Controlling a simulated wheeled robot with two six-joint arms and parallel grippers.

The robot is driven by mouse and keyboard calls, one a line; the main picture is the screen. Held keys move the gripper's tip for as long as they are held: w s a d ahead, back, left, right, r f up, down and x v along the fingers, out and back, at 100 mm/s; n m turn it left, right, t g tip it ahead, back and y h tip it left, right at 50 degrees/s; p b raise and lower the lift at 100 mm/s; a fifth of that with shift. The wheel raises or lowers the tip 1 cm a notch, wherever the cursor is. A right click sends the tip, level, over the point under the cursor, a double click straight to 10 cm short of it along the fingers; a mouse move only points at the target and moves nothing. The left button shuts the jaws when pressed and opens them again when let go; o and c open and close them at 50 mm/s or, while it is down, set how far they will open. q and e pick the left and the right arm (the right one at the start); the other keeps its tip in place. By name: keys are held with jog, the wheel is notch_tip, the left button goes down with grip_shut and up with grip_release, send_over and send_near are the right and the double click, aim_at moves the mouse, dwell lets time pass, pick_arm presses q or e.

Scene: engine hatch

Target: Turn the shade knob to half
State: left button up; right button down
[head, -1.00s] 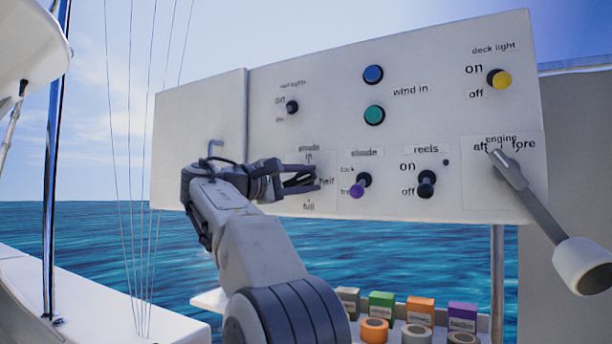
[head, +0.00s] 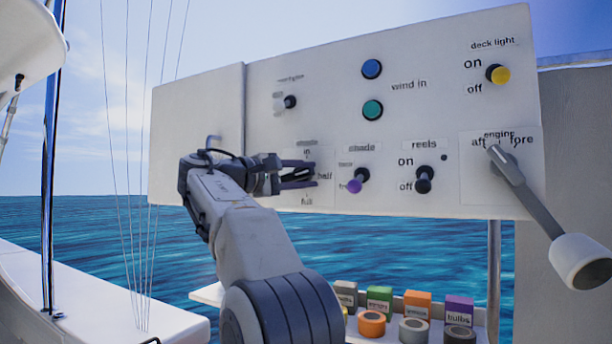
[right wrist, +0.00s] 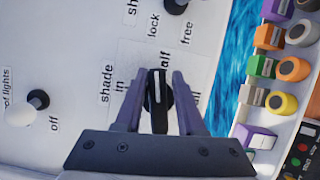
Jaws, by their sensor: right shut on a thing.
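The shade knob (right wrist: 158,92) is a black knob with a white line, on the white panel in the right wrist view. Its line points up in that view, toward the partly covered word "half". "Shade in" is to its left and the mostly hidden "full" to its right. My right gripper (right wrist: 158,80) is shut on the knob, with one purple finger on each side. In the head view my right gripper (head: 312,174) is at the panel's lower middle and hides the knob. My left gripper is not in view.
Right of the gripper are the purple-tipped shade lock lever (head: 357,181) and the reels switch (head: 424,180). A light switch (head: 290,101) is above. The engine lever (head: 520,185) sticks out at right. Coloured boxes and tape rolls stand on a shelf (head: 208,293) below.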

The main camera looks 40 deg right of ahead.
jog(key=shift+w+a, duration=0.1)
jog(key=shift+w, duration=0.1)
dwell(0.3)
jog(key=c, duration=0.7)
grip_release()
jog(key=shift+w, duration=0.1)
jog(key=shift+a+f, duration=0.1)
jog(key=shift+a, duration=0.3)
jog(key=a+b, duration=0.1)
jog(key=a, duration=0.8)
jog(key=shift+a+f, duration=0.15)
jog(key=shift+a, duration=0.15)
